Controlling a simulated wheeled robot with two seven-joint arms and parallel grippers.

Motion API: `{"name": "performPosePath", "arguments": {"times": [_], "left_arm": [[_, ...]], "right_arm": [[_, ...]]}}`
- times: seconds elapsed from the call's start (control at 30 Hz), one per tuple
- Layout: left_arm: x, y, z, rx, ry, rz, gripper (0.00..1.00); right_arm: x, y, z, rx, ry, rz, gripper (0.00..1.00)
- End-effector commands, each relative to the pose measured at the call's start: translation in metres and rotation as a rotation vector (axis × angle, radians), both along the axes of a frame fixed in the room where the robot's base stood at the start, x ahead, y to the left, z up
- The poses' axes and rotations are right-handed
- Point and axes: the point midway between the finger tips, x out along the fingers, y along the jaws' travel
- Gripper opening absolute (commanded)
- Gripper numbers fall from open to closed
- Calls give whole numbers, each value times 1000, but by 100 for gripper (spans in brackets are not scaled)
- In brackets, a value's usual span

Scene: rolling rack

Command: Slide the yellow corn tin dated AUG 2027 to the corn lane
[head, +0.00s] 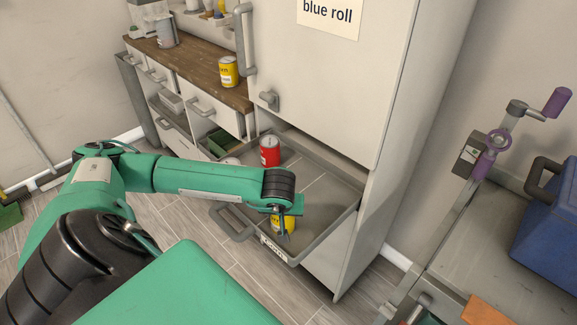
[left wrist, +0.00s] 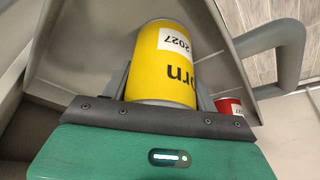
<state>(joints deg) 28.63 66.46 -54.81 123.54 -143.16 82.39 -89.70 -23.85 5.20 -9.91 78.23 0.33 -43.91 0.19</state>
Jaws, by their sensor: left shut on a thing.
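The yellow corn tin (head: 283,224) stands in the pulled-out drawer, near its front edge. In the left wrist view the corn tin (left wrist: 162,62) shows "2027" and part of "corn"; the month is not readable. My left gripper (head: 285,214) is shut on this tin, with a finger on each side of it. The drawer (head: 333,205) is split by low dividers into lanes. A label (head: 273,249) on its front seems to read corn, and the held tin is just behind it. My right gripper is in neither view.
A red tin (head: 269,150) stands further back in the drawer, and a pale tin (head: 230,161) is partly hidden by my left arm. Another yellow tin (head: 228,72) is on the wooden counter (head: 190,62). The drawer handle (head: 232,222) juts out. A blue box (head: 548,225) is at right.

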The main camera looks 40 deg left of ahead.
Motion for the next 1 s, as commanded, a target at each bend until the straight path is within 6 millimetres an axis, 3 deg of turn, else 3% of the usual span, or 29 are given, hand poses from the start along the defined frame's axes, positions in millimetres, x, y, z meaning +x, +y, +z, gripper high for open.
{"name": "performPosePath", "arguments": {"times": [0.37,0.4,0.5,0.9,1.0], "left_arm": [[-6,0,0,0,0,0,23],[-6,0,0,0,0,0,67],[-6,0,0,0,0,0,85],[-6,0,0,-1,1,0,85],[-10,-3,15,-1,-3,-2,85]], "right_arm": [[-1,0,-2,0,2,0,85],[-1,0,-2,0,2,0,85],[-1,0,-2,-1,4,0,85],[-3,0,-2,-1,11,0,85],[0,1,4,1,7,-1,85]]}}
